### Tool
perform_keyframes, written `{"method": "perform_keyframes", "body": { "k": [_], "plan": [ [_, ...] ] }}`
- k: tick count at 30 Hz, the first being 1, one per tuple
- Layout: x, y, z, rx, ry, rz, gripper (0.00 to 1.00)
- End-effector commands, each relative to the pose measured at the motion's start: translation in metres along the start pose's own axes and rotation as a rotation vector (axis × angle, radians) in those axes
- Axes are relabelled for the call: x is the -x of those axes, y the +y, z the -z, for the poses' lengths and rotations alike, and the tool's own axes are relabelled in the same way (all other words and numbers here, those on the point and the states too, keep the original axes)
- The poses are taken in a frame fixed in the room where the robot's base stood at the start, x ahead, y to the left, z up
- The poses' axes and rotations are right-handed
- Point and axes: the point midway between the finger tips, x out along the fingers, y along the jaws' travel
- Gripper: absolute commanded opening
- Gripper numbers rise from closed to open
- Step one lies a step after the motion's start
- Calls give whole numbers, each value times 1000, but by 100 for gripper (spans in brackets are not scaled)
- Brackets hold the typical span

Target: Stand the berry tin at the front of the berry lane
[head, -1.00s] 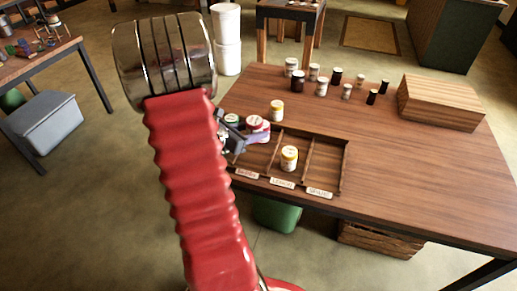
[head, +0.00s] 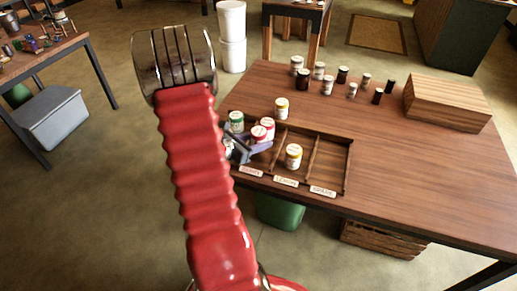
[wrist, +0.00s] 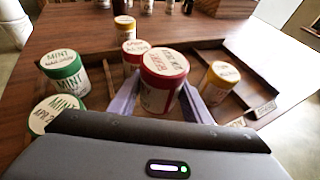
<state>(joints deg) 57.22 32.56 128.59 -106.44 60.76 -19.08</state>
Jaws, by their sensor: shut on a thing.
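My gripper (wrist: 153,98) is shut on a red-lidded berry tin (wrist: 163,80), one finger on each side, and the tin is upright. In the head view the held tin (head: 258,134) is over the left lane of the wooden tray (head: 348,165), just in front of another red-lidded tin (head: 267,123). That second tin also shows behind it in the wrist view (wrist: 133,50). I cannot tell whether the held tin's base touches the tray floor. The left lane's front label (head: 251,171) is too small to read surely.
A yellow-lidded tin (head: 293,155) stands in the middle lane; another (head: 281,108) stands behind the tray. Green-lidded mint tins (wrist: 62,72) stand close left of my gripper. The right lane is empty. Several jars and a wooden box (head: 447,100) stand farther back.

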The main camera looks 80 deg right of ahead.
Motion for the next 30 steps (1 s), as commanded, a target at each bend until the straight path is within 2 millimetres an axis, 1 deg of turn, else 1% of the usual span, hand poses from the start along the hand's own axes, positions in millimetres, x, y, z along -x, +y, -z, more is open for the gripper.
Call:
{"method": "perform_keyframes", "body": {
  "k": [5,15,28,29,30],
  "plan": [
    [-2,0,4,1,0,0,19],
    [-14,0,36,2,0,0,19],
    [-16,0,40,1,0,-1,19],
    [-16,0,41,1,0,-1,45],
    [-16,0,40,1,0,-1,48]
  ]
}}
